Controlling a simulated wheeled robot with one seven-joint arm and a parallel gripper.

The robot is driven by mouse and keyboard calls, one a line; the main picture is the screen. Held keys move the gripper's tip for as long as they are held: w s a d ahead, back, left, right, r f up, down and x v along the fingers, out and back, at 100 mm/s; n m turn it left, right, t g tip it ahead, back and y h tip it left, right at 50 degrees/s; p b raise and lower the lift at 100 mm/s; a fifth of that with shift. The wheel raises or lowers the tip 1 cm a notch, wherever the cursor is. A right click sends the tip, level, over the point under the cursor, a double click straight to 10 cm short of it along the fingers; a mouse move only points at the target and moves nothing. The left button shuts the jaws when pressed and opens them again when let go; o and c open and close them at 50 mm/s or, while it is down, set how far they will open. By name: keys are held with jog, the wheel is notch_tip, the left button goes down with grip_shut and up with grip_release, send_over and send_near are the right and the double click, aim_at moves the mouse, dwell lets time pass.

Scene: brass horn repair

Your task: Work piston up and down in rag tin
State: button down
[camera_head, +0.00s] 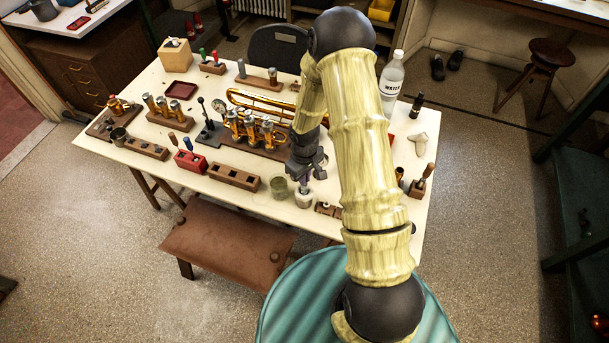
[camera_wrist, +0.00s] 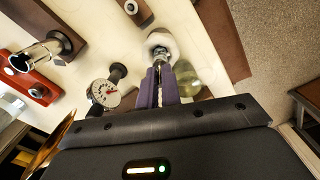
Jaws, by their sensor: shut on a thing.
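My gripper (camera_head: 305,178) points down over the front edge of the workbench. In the wrist view its two purple fingers (camera_wrist: 164,82) are shut on a silvery piston (camera_wrist: 160,56). The piston's far end meets the white rag in the rag tin (camera_wrist: 158,38); how deep it sits is hidden. The rag tin (camera_head: 304,199) shows as a small pale cup right below my gripper in the head view. The piston is barely visible there, a small bit between jaws and tin.
A greenish glass (camera_head: 279,187) stands close left of the tin. A long wooden block (camera_head: 232,176) lies further left, a small block (camera_head: 327,209) to the right. Behind are the brass horn (camera_head: 262,103) and its valves (camera_head: 250,128). A water bottle (camera_head: 391,77) stands at the right.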

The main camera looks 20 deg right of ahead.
jog(key=shift+f+b, duration=1.05)
jog(key=shift+f, duration=0.5)
jog(key=shift+r+p, duration=1.45)
jog(key=shift+r, duration=0.4)
jog(key=shift+f, duration=0.1)
jog(key=shift+f+b, duration=1.5)
jog(key=shift+f, duration=0.3)
jog(key=shift+r+p, duration=1.45)
jog(key=shift+r, duration=0.45)
jog(key=shift+f, duration=0.1)
